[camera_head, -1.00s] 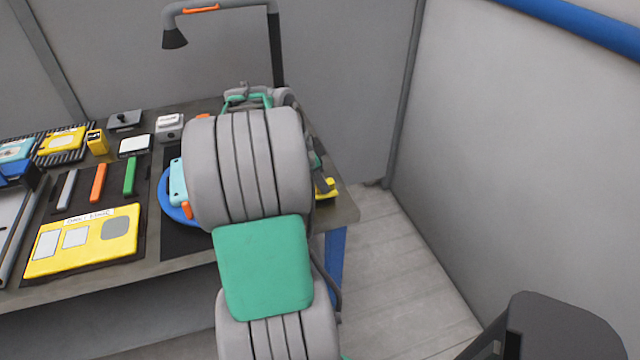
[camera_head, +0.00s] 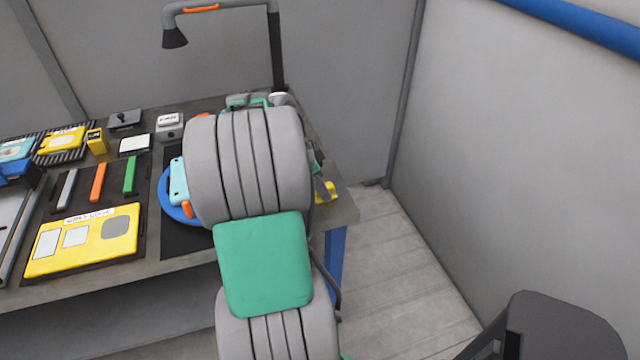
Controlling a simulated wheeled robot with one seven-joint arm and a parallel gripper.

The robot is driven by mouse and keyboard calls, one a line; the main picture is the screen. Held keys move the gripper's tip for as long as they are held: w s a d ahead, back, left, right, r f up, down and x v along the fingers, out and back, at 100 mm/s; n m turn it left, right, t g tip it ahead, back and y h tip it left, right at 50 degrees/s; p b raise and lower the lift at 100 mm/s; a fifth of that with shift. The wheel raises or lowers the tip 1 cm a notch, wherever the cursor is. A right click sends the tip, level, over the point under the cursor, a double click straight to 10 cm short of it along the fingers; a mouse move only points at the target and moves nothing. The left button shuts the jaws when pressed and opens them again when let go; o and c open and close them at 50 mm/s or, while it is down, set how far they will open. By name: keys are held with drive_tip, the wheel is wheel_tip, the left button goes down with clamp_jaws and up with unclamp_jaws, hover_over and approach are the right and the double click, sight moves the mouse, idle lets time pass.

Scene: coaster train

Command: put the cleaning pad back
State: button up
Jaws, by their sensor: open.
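My grey arm with its green panel covers the middle of the camera_head view. It hides part of the workbench (camera_head: 140,268), and my gripper's fingers cannot be made out behind it. No thing in view is surely the cleaning pad. A white flat block (camera_head: 135,144) lies on a dark base at the back of the bench. A yellow piece (camera_head: 325,191) and a small dark green piece (camera_head: 317,160) show just right of my arm; what they are is unclear. A blue disc (camera_head: 170,205) with a light blue part (camera_head: 178,181) is partly hidden at the arm's left.
A yellow board (camera_head: 120,243) and grey, orange and green bars (camera_head: 98,183) lie on the bench's left side. A lamp (camera_head: 175,38) overhangs the back. Walls close in behind and right; floor (camera_head: 390,270) is clear beside the bench.

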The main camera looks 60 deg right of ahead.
drive_tip(key=p+v, duration=0.1)
drive_tip(key=v, duration=1.1)
drive_tip(key=w+a+n+t, duration=0.2)
drive_tip(key=w+a+n, duration=0.5)
drive_tip(key=a, duration=0.1)
drive_tip(key=w+a+f+n+t+y, duration=0.1)
drive_tip(key=a+f+n+t, duration=0.1)
drive_tip(key=a+n, duration=0.8)
drive_tip(key=a+f+n+t+y, duration=0.2)
drive_tip(key=a+n, duration=0.8)
drive_tip(key=a, duration=1.1)
drive_tip(key=shift+w+a+f+t, duration=0.3)
drive_tip(key=shift+w+f, duration=0.05)
drive_tip(key=shift+f, duration=0.65)
